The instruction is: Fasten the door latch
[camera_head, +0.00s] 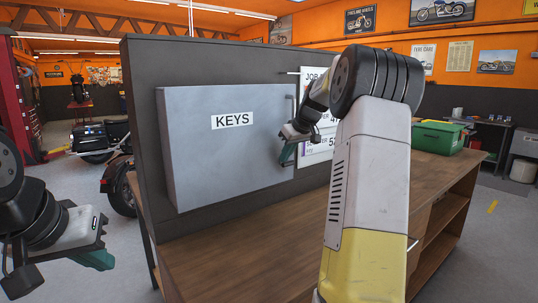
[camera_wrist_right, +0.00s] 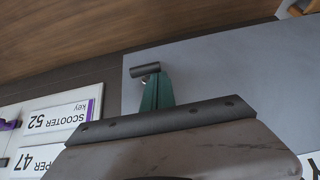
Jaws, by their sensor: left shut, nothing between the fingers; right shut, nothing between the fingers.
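A grey key cabinet (camera_head: 225,165) marked "KEYS" is fixed to the dark panel, and its door face looks closed. A dark cylindrical latch piece (camera_wrist_right: 145,69) on a short shiny stem shows by the door's edge in the upside-down right wrist view. My right gripper (camera_head: 285,156) is shut at the door's lower right edge. Its teal fingertips (camera_wrist_right: 156,84) are right beside the latch piece; I cannot tell whether they touch it. In the head view the gripper hides that spot. My left gripper (camera_head: 104,259) is shut and empty at the lower left, away from the cabinet.
A wooden workbench (camera_head: 240,257) runs below the cabinet. A sign board with "SCOOTER 52" (camera_wrist_right: 52,118) and other labels is beside the door. A green bin (camera_head: 437,137) stands on the bench at right. A motorcycle (camera_head: 122,185) stands behind the panel at left.

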